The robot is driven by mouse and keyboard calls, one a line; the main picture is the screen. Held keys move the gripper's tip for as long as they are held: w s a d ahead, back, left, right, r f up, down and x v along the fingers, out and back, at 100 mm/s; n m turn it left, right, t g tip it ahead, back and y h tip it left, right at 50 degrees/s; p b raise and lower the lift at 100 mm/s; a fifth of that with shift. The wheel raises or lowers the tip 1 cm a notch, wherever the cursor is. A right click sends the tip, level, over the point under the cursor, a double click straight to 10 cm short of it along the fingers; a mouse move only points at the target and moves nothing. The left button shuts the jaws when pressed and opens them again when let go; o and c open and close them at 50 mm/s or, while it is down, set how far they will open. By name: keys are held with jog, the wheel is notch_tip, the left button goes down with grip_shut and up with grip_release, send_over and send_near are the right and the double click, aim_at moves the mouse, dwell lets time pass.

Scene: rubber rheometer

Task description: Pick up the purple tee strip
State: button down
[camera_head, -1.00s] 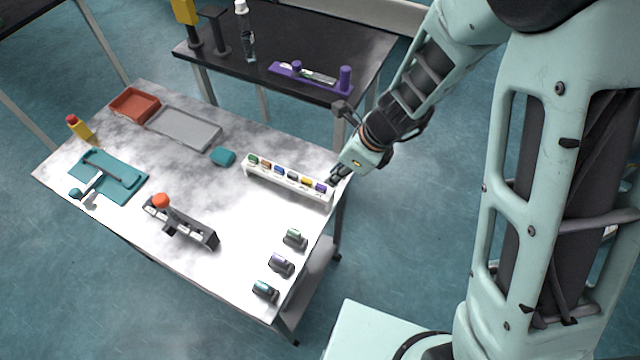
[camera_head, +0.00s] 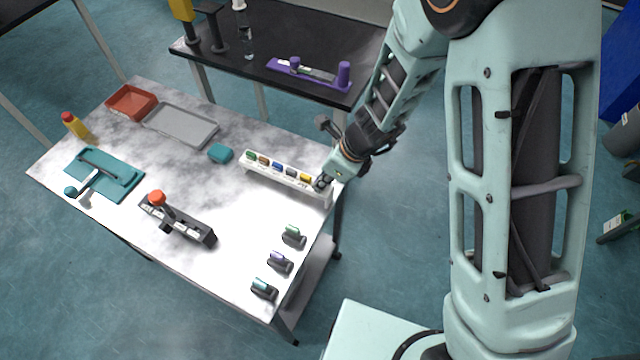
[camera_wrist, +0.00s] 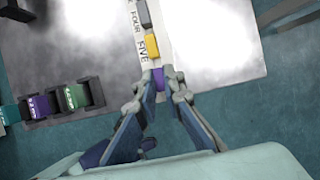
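The purple tee strip (camera_wrist: 158,78) sits in the end slot of a white rack (camera_wrist: 134,55), past the yellow strip and the word FIVE. In the wrist view my gripper (camera_wrist: 162,82) has a finger on each side of it, close to its sides, with slim gaps; it looks open. In the head view my gripper (camera_head: 323,183) is at the rack's right end and hides the purple strip. The white rack (camera_head: 262,177) also holds green, orange, blue, grey and yellow strips.
Black holders with green (camera_head: 292,234), purple (camera_head: 278,259) and teal (camera_head: 263,287) pieces stand along the near right edge. A black table (camera_head: 270,60) is behind.

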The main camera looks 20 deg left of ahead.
jog(key=shift+r, duration=0.15)
notch_tip(320, 180, up, 10)
jog(key=p, duration=0.3)
dwell(0.4)
